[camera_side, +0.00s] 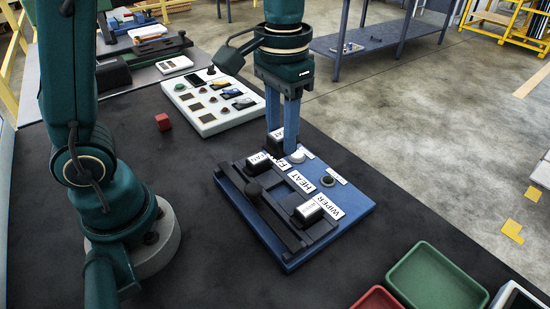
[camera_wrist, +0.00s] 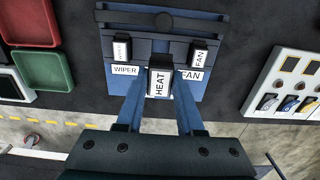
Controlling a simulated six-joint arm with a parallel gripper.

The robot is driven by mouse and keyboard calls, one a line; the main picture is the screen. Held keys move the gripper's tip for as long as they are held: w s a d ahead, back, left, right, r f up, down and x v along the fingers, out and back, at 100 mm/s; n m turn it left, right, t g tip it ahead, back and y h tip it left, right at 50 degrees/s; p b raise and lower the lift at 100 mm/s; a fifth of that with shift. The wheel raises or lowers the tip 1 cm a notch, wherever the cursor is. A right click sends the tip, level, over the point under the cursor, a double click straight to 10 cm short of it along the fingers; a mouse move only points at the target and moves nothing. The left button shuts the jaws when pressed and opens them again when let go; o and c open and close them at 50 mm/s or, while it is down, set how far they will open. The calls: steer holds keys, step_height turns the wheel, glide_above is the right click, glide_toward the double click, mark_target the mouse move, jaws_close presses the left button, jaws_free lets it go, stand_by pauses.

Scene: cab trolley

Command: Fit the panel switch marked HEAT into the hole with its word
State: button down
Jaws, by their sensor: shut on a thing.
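My gripper (camera_side: 284,135) is shut on the HEAT switch, a black block with a white HEAT label, at the fingertips. The HEAT switch (camera_wrist: 159,82) shows upright between the fingers in the wrist view; in the side view the fingers partly hide it. It is above the far edge of the blue panel (camera_side: 232,190), near the FAN label. The HEAT word plate (camera_side: 300,181) lies between the FAN and WIPER plates. The held switch hides that plate in the wrist view. The hole for HEAT cannot be made out clearly.
The FAN switch (camera_side: 257,163) and WIPER switch (camera_side: 308,212) sit in the panel either side of the middle. A dark bar with a knob (camera_side: 254,191) runs along the panel.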

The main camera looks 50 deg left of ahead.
steer(key=shift+f, duration=5.05)
steer(key=shift+f, duration=0.25)
steer(key=shift+c, duration=2.3)
jaws_free()
steer(key=shift+t, duration=0.3)
steer(key=r, duration=0.6)
steer(key=shift+w+a+r, duration=0.1)
steer(key=shift+w+r, duration=0.15)
steer(key=r, duration=0.1)
steer(key=s+r+t, duration=0.1)
steer(key=r, duration=0.1)
steer(key=s+a+r+t, duration=0.1)
steer(key=r, duration=0.1)
steer(key=shift+a, duration=0.1)
steer(key=s+a+r+t, duration=0.1)
steer(key=s+t, duration=0.2)
steer(key=s, duration=0.5)
steer(key=shift+a, duration=0.3)
